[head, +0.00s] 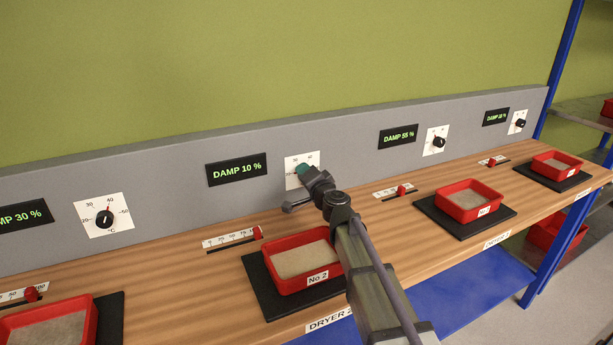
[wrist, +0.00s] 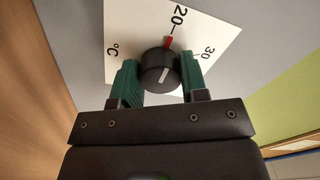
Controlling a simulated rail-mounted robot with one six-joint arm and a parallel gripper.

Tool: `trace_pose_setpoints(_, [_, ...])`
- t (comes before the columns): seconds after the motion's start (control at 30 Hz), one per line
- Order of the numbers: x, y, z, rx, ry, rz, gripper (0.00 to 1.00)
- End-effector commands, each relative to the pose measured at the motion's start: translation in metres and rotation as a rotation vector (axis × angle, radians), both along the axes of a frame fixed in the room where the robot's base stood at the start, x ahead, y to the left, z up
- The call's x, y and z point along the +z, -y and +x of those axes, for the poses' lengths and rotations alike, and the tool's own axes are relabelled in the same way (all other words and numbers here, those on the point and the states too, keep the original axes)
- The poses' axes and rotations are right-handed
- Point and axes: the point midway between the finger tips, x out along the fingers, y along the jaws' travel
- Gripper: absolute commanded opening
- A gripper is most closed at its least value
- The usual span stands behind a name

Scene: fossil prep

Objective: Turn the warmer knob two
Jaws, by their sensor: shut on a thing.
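The warmer knob of station two is a black round knob (wrist: 158,69) with a white pointer line on its face. It sits on a white dial plate (wrist: 130,25) with 20 at the top, 30 at the right, °C at the left and a red mark beside 20. My gripper (wrist: 160,76) has its green fingers on either side of the knob, shut on it. In the head view my gripper (head: 303,169) reaches the dial plate (head: 291,181) on the grey panel and hides the knob there.
The display left of this dial (head: 236,170) reads DAMP 10 %. Below stand a red tray marked No 2 (head: 317,279) with sand and a red slider (head: 257,233). Other dials (head: 105,218) and (head: 438,142) sit along the panel. Open wood shows between the stations.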

Motion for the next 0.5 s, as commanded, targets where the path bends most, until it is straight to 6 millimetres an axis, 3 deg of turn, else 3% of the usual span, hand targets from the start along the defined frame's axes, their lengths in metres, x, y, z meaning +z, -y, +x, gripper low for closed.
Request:
trace_pose_setpoints(0.47, [-0.0003,0.0001,-0.0004,0.000,0.008,-0.014,0.17])
trace_pose_setpoints(0.5, [-0.0003,0.0001,-0.0004,0.000,0.008,-0.014,0.43])
